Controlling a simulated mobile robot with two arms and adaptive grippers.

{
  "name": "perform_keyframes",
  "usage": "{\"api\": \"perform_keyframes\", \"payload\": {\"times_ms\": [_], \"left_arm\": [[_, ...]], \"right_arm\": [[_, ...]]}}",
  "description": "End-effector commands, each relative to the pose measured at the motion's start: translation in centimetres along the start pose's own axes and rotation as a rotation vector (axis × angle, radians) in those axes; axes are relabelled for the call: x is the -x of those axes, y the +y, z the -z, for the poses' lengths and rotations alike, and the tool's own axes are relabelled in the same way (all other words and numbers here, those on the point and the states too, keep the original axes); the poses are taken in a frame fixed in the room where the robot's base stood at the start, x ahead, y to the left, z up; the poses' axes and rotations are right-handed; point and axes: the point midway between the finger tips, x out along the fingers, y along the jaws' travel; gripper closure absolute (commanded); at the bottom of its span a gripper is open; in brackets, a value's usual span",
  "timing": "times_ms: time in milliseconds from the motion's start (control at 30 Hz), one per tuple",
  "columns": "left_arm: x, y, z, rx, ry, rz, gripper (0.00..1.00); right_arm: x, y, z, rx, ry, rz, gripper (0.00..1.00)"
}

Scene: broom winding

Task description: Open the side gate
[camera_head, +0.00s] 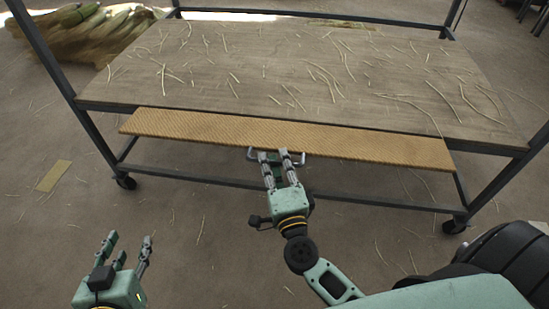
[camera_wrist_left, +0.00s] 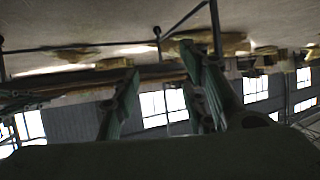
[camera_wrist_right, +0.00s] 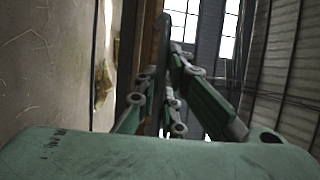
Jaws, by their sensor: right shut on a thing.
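The side gate (camera_head: 220,127) is a long tan, ribbed panel along the near edge of the wheeled table (camera_head: 290,70). It lies folded out and nearly flat, slightly below the tabletop. A grey metal handle (camera_head: 303,158) is at the middle of its near edge. My right gripper (camera_head: 276,155) is at this handle with its fingers shut on it. My left gripper (camera_head: 128,242) is open and empty at the lower left, away from the table. Its spread fingers also show in the left wrist view (camera_wrist_left: 165,95).
Thin straw pieces lie on the tabletop and floor. The table has dark metal posts, a lower rail (camera_head: 200,180) and caster wheels (camera_head: 125,182). A pile of green and tan bundles (camera_head: 85,40) lies at the back left. The floor between my left gripper and the table is mostly clear.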

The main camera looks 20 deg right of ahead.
Motion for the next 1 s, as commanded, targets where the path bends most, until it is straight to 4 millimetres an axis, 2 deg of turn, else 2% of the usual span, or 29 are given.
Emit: {"api": "perform_keyframes", "payload": {"times_ms": [33,267,600,767,1000], "left_arm": [[0.2,-0.2,-1.2,0.000,-0.066,0.004,0.60],[1.4,-0.9,-7.9,0.004,-0.351,0.018,0.60],[4.6,-1.5,-17.6,0.013,-0.727,0.031,0.60],[5.6,-1.6,-21.7,0.016,-0.844,0.032,0.60],[5.3,-1.5,-26.4,0.016,-0.903,0.029,0.60]], "right_arm": [[-0.2,-0.7,0.1,0.003,0.003,-0.003,1.00],[-0.3,-1.3,0.2,-0.008,0.004,-0.032,1.00],[-0.7,-2.5,0.3,-0.029,0.003,-0.083,1.00],[-0.8,-2.9,0.5,-0.036,0.004,-0.099,1.00],[-1.1,-3.6,0.6,-0.039,0.004,-0.104,1.00]]}}
